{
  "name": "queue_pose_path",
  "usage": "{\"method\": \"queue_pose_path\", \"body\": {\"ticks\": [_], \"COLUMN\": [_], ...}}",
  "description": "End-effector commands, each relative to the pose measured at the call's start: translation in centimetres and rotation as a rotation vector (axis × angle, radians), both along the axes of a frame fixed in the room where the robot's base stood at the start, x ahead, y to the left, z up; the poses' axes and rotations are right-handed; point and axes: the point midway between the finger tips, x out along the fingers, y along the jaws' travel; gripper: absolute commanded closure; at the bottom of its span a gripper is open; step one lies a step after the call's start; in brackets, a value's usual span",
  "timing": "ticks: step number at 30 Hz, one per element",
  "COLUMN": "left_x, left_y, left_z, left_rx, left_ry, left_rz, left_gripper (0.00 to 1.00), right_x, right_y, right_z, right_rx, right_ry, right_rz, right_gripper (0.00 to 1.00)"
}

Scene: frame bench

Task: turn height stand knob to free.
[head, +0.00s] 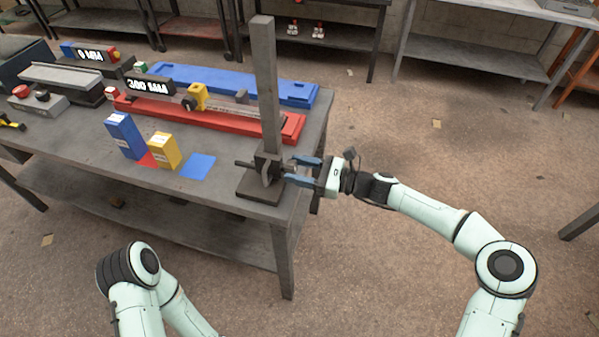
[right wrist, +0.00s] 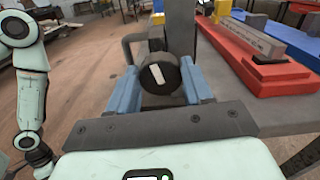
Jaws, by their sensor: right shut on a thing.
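The height stand (head: 265,90) is a tall grey post on a dark block and base at the table's right front corner. Its knob (right wrist: 160,75) is a round black disc with a white mark, facing the right wrist camera. The mark is close to upright, its top leaning slightly left. My right gripper (head: 303,171) reaches in from the right, and its blue fingers are shut on the knob, one on each side. The knob also sits between the fingertips (right wrist: 161,88) in the right wrist view. In the head view the fingers mostly hide it. My left gripper is out of view.
Blue box (head: 125,136) and yellow box (head: 163,151) stand left of the stand, near a flat blue square (head: 198,166). Behind lie a red rail (head: 150,107) and a blue rail (head: 215,82). The floor right of the table (head: 225,195) is open.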

Motion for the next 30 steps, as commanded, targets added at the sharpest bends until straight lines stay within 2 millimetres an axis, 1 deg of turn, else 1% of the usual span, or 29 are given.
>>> {"method": "queue_pose_path", "body": {"ticks": [1, 4, 20, 27, 30], "left_x": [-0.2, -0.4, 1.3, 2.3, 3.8], "left_y": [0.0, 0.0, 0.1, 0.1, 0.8], "left_z": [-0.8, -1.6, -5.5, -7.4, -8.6], "left_rx": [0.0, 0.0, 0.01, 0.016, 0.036], "left_ry": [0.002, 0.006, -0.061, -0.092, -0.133], "left_rz": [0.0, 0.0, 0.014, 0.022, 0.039], "left_gripper": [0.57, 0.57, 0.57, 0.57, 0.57], "right_x": [0.0, 0.0, -0.2, -0.3, -0.3], "right_y": [0.0, 0.0, 0.0, 0.1, 0.1], "right_z": [-0.3, -0.3, -0.5, -0.6, -0.6], "right_rx": [-0.014, -0.044, -0.2, -0.27, -0.298], "right_ry": [-0.042, -0.133, -0.612, -0.83, -0.914], "right_rz": [-0.001, -0.001, -0.001, 0.0, 0.0], "right_gripper": [0.8, 0.8, 0.8, 0.8, 0.8]}}
